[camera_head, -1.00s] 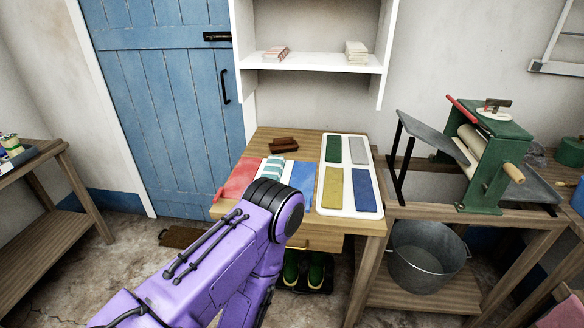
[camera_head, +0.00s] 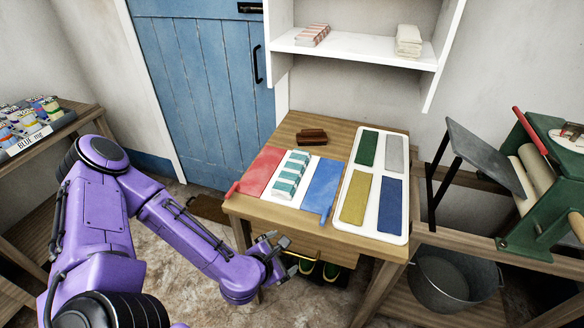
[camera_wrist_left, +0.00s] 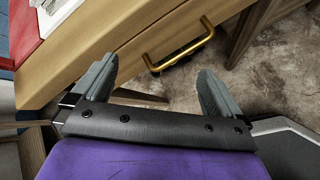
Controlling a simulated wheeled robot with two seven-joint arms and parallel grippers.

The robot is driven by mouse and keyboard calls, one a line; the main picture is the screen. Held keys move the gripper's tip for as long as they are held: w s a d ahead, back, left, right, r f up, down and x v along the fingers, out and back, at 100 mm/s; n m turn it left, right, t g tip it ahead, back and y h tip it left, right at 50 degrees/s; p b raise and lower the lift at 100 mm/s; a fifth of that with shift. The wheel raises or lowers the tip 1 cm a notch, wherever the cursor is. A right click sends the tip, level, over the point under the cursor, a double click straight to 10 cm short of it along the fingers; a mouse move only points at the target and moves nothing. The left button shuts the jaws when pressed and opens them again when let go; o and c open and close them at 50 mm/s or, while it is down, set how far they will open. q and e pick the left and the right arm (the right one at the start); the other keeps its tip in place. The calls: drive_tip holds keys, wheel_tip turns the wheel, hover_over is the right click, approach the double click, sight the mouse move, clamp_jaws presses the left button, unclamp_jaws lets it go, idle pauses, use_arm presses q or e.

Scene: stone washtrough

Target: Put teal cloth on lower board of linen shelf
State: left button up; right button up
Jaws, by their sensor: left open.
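The teal-and-white striped cloth (camera_head: 291,175) lies folded on a white mat on the wooden table, between a red mat and a blue mat. The white linen shelf hangs on the wall behind; its lower board (camera_head: 365,49) bears a pink-striped stack (camera_head: 312,35) at left and a cream stack (camera_head: 408,41) at right. My left gripper (camera_head: 284,254) is open and empty, low in front of the table's drawer. In the left wrist view its two grey fingers (camera_wrist_left: 157,80) are spread, with the drawer's brass handle (camera_wrist_left: 180,55) beyond them. My right gripper is not in view.
The red mat (camera_head: 263,172) and blue mat (camera_head: 321,187) flank the cloth. A white tray (camera_head: 378,181) of coloured pads and a brown block (camera_head: 311,137) share the tabletop. A green mangle (camera_head: 548,190) stands right. The lower board's middle is clear.

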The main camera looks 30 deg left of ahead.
sight(282, 191)
use_arm(q)
drive_tip(key=w+a+r+n+t+y, duration=0.3)
drive_tip(key=w+a+r+n, duration=0.25)
drive_tip(key=r+n, duration=0.4)
drive_tip(key=x, duration=0.3)
drive_tip(key=a+p+x, duration=0.1)
drive_tip(key=x, duration=0.6)
drive_tip(key=shift+s+a+p, duration=0.1)
drive_tip(key=shift+a+p, duration=0.1)
drive_tip(key=shift+p, duration=0.2)
drive_tip(key=shift+s, duration=0.15)
drive_tip(key=c, duration=1.2)
